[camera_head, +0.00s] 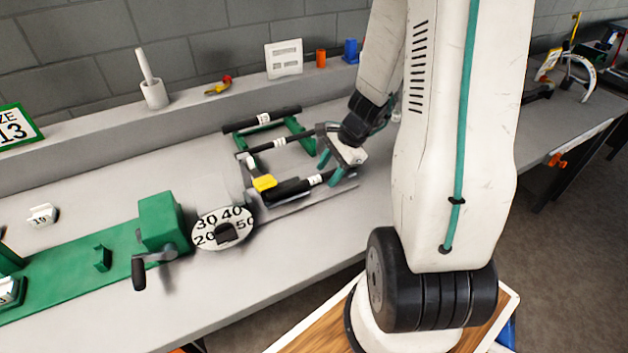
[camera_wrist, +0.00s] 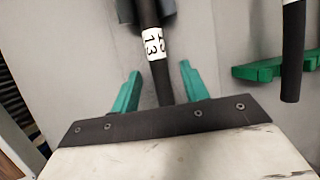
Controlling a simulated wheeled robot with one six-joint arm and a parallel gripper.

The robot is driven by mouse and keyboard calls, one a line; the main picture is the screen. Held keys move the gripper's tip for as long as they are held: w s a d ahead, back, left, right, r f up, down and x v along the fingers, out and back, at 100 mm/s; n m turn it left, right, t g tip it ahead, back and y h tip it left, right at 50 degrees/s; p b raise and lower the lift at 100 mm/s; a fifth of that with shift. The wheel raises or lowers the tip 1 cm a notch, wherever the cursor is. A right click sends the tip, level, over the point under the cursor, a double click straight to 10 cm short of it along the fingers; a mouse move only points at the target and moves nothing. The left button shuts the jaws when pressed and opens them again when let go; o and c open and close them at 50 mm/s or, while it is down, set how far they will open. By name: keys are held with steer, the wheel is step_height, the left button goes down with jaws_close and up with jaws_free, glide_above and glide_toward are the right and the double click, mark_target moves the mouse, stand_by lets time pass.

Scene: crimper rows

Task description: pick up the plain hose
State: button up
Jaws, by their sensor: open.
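A black hose (camera_head: 290,190) with a white label reading 13 lies at the front of the rack area. In the wrist view this hose (camera_wrist: 150,15) runs down between my teal fingers, with bare black hose below its label. My gripper (camera_head: 330,168) is open around its right end; I cannot tell whether the fingers touch it. A thinner labelled hose (camera_head: 262,148) lies across the green rack (camera_head: 301,130), and a thicker labelled hose (camera_head: 240,126) lies behind it. All three bear labels, so I cannot tell for certain which is the plain one.
A yellow piece (camera_head: 264,183) sits at the front hose's left end. A round number dial (camera_head: 209,237) and a green crank machine (camera_head: 160,218) stand to the left on the grey bench (camera_head: 270,265). A white mortar (camera_head: 154,95) stands on the back ledge.

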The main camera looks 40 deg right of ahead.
jaws_close()
stand_by(0.3)
